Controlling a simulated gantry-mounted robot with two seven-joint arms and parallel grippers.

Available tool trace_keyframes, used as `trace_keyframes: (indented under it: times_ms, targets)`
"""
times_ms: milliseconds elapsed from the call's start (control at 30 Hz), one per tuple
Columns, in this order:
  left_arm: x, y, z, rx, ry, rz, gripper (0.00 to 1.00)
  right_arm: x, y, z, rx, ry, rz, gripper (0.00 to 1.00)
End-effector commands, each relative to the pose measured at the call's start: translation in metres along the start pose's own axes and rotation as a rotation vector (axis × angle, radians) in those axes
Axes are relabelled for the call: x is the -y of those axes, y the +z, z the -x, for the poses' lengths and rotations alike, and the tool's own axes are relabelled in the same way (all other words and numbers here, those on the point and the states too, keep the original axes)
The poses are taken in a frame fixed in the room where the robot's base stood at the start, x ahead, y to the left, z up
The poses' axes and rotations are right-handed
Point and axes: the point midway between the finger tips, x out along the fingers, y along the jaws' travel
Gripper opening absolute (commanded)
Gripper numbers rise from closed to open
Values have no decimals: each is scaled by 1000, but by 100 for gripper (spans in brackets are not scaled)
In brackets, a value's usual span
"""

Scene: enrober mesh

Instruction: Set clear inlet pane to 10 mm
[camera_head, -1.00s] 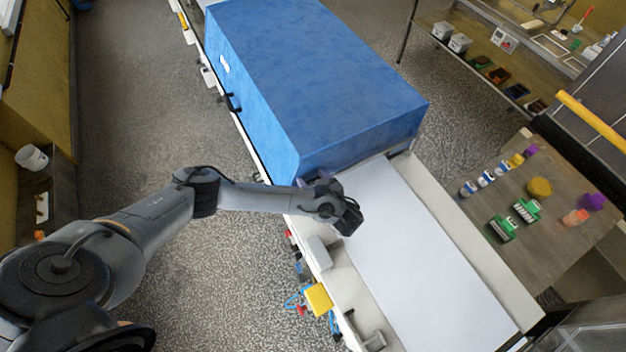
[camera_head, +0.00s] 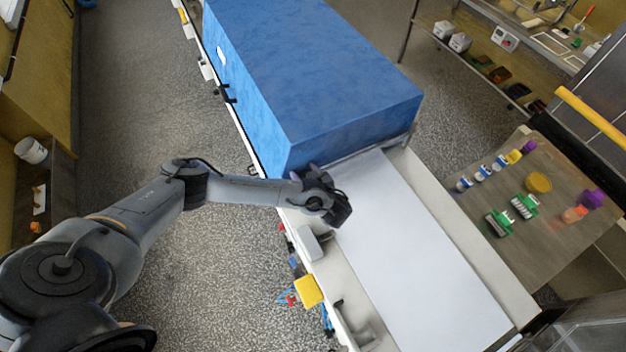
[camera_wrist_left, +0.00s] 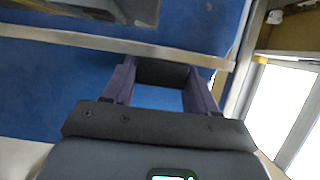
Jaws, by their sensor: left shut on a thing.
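My left gripper (camera_head: 308,174) is at the near end of the blue enrober housing (camera_head: 310,80), by the inlet above the white belt (camera_head: 415,255). In the left wrist view its two purple fingers are shut on a dark grip (camera_wrist_left: 162,72), just below a pale metal rail (camera_wrist_left: 110,43). The clear inlet pane is hard to make out; a thin pale edge (camera_head: 375,149) shows across the inlet. Blue surface shows behind the fingers. The pane's lower edge and its gap above the belt cannot be seen. My right gripper is not in view.
A side table (camera_head: 555,215) at right holds green brushes, small jars and purple-topped items. A yellow box (camera_head: 308,290) and a grey fitting (camera_head: 308,243) sit along the machine's left side. Open floor (camera_head: 225,270) lies left of the machine.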

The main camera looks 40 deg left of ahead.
Motion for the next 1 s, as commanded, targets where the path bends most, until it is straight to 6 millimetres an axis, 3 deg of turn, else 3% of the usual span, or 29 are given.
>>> trace_keyframes:
  times_ms: [333, 367, 400, 767, 1000]
  targets:
    - [1, 2, -4, 4, 6, -1, 3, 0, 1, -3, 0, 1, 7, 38]
    - [1, 2, -4, 4, 6, -1, 59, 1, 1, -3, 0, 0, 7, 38]
    - [1, 2, -4, 4, 6, -1, 64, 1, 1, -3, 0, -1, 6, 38]
    - [1, 2, -2, 4, 5, 0, 64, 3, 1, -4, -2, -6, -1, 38]
    - [2, 4, 24, 6, 8, 0, 64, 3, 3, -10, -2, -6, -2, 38]
